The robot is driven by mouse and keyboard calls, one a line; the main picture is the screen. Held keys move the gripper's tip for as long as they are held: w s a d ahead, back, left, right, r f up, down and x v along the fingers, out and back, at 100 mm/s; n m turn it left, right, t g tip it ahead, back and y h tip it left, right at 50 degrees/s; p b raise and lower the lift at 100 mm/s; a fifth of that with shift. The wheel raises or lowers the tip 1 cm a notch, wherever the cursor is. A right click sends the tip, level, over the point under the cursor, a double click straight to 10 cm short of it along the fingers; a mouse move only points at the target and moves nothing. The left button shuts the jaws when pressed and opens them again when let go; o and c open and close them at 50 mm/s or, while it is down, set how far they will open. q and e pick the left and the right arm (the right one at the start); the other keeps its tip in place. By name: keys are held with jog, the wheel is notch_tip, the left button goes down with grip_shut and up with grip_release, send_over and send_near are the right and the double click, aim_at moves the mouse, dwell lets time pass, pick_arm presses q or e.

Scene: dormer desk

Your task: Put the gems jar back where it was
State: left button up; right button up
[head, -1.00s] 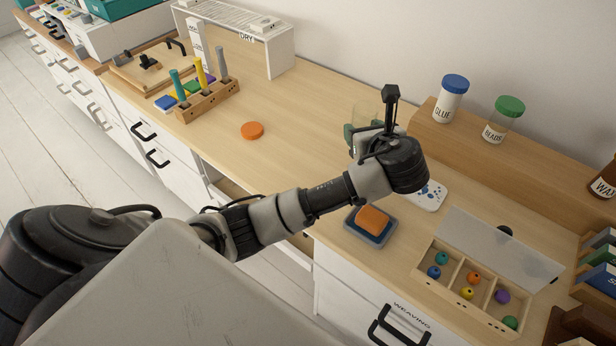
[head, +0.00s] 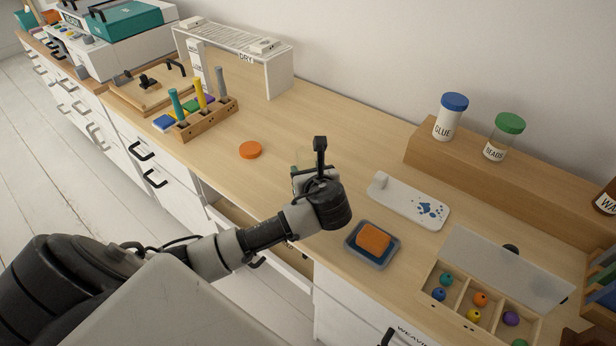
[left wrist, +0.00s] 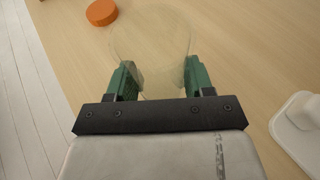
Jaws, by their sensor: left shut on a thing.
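My left gripper (head: 304,180) is shut on a clear, see-through jar, which shows best in the left wrist view (left wrist: 150,42). The jar sits between the green finger pads, has no lid on it and looks empty; no label can be read. In the head view my gripper and wrist hide most of the jar. The gripper is over the front part of the desk, left of the blue tray. I cannot tell if the jar touches the desk. An orange disc like a lid (head: 250,150) lies on the desk to the left. My right gripper is out of view.
A wooden riser (head: 520,178) at the back holds the glue jar (head: 449,118) and beads jar (head: 503,138). A drawer (head: 228,216) is partly open below.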

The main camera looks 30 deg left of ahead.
pick_arm(q)
jog(key=shift+f, duration=0.65)
jog(key=o, duration=1)
jog(key=shift+f, duration=0.1)
jog(key=p+v, duration=0.1)
jog(key=v, duration=1.1)
jog(key=shift+r+p, duration=0.2)
jog(key=shift+p, duration=0.2)
